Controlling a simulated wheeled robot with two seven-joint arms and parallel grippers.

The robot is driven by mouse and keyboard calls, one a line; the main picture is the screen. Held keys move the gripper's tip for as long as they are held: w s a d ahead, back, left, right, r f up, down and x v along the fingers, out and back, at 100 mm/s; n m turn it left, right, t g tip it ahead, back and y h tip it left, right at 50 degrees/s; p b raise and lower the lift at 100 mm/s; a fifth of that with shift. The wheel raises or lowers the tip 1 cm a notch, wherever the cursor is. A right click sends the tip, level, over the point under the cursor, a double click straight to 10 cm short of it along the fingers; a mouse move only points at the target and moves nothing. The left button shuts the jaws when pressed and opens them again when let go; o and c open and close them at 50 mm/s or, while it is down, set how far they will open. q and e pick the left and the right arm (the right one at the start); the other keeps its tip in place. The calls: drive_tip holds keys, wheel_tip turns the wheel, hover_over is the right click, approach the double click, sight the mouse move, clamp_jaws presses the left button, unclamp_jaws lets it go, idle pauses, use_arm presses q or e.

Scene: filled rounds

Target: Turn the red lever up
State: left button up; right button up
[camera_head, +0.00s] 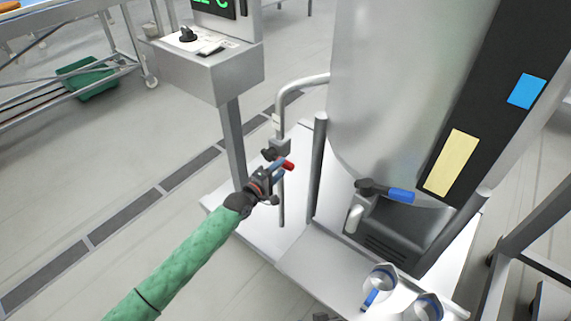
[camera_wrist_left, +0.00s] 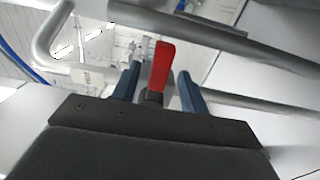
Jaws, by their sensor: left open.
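The red lever (camera_head: 287,165) is on a valve under the bent steel pipe, left of the big steel tank. In the left wrist view the red lever (camera_wrist_left: 162,66) stands between the two blue fingers, with a gap on each side. My left gripper (camera_head: 279,172) is open around the lever; in the left wrist view its fingers (camera_wrist_left: 158,88) point away from me. The lever's pivot is partly hidden by the gripper. My right gripper is not in either view.
A bent pipe (camera_head: 299,83) and a dark post (camera_head: 317,170) stand close by the lever. A blue-handled valve (camera_head: 400,195) is on the tank to the right. A control box (camera_head: 212,75) on a post stands behind at left.

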sight(283, 166)
use_arm(q)
drive_tip(key=shift+x, duration=1.8)
drive_tip(key=shift+c, duration=0.4)
clamp_jaws()
